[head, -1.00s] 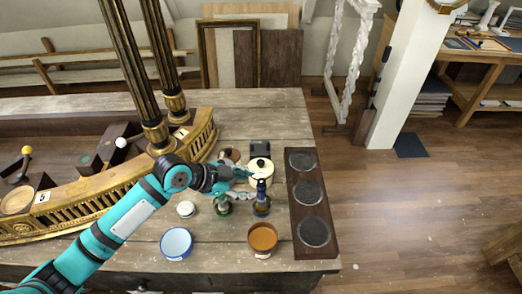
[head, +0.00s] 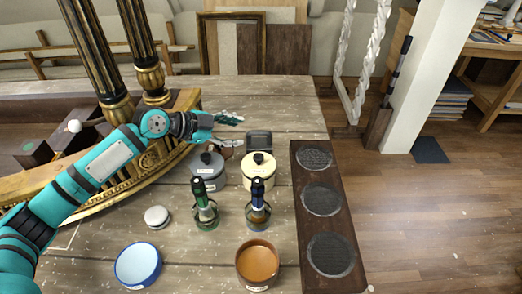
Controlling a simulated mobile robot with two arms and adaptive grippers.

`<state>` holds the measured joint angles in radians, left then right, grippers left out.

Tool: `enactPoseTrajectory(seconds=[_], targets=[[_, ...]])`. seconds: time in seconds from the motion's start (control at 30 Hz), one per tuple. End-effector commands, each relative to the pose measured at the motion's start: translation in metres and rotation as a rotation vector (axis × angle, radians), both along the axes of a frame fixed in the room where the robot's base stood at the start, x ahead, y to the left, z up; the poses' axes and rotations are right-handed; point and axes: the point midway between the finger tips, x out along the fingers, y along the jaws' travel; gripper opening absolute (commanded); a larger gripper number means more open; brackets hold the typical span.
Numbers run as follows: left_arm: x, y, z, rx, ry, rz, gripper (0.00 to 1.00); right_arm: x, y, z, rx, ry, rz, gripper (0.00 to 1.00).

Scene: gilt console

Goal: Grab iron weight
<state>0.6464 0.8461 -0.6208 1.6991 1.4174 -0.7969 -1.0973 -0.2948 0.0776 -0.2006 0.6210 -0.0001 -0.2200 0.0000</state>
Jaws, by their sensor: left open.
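No thing is clearly readable as the iron weight. A small dark block-like thing (head: 259,139) lies on the table behind the cream lidded pot (head: 259,176), and I cannot tell whether it is the weight. My left gripper (head: 238,118) is open and empty, reaching in from the left above the back of the table. It is to the left of the dark thing and beyond the grey lidded pot (head: 208,171). A brownish thing behind the grey pot is partly hidden. My right gripper is not in view.
A green bottle (head: 204,212) and a blue bottle (head: 257,208) stand in front of the pots. Nearer are a white round piece (head: 157,217), a blue-rimmed bowl (head: 138,267) and a brown bowl (head: 257,266). A dark board (head: 299,220) with three discs lies right. The table's back is clear.

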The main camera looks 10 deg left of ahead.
Motion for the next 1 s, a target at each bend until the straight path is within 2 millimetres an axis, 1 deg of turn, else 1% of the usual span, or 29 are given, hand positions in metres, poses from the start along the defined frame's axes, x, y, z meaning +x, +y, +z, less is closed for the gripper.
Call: enactPoseTrajectory(seconds=[0.13, 0.27, 0.4, 0.5, 0.63, 0.83, 0.87, 1.0], targets=[[0.009, -0.011, -0.005, -0.003, 0.001, -0.002, 0.44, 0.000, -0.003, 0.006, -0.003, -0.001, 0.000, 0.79], [0.018, -0.020, -0.009, -0.004, 0.000, -0.001, 0.44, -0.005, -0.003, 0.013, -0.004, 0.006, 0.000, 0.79], [0.033, -0.034, -0.018, -0.004, 0.002, -0.001, 0.44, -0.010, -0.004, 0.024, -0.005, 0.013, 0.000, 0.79], [0.040, -0.042, -0.027, -0.003, 0.003, -0.001, 0.44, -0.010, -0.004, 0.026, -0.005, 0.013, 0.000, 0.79], [0.045, -0.046, -0.033, -0.001, 0.000, -0.001, 0.44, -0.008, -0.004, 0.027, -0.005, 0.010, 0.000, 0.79], [0.045, -0.046, -0.034, -0.001, 0.000, -0.001, 0.44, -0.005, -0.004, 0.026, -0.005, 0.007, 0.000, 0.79], [0.045, -0.046, -0.034, -0.001, 0.000, -0.001, 0.42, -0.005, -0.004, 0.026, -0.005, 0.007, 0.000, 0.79], [0.045, -0.046, -0.033, -0.001, 0.000, -0.001, 0.23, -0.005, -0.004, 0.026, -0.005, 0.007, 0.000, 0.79]])
